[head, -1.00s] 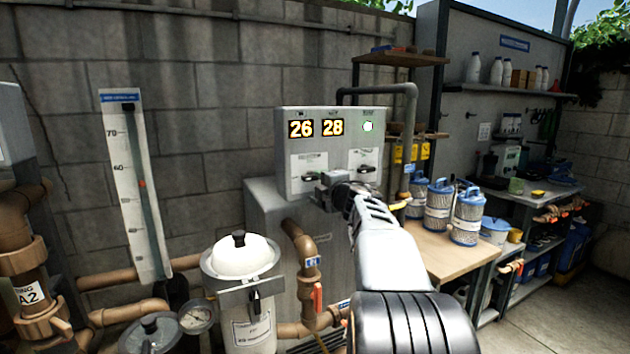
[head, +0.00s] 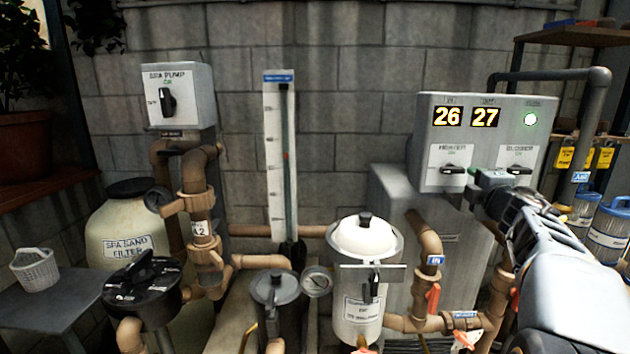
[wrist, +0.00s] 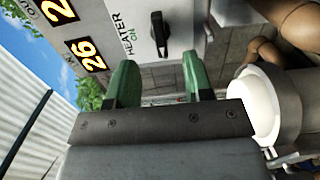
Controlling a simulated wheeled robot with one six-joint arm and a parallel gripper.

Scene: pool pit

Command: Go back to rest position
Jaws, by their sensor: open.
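My gripper (wrist: 160,85) is open and empty in the wrist view, its two green fingers apart with only wall and pipework showing between them. In the head view my gripper (head: 482,178) is small, at the end of my arm on the right, in front of the grey control box (head: 428,150). The gripper appears apart from the switch.
A white-lidded canister (head: 365,238), brown pipes (head: 424,240) and a gauge (head: 317,283) stand below and left of my gripper. The spa pump box (head: 180,95) and sand filter (head: 125,225) are farther left. A shelf (head: 570,36) is at upper right.

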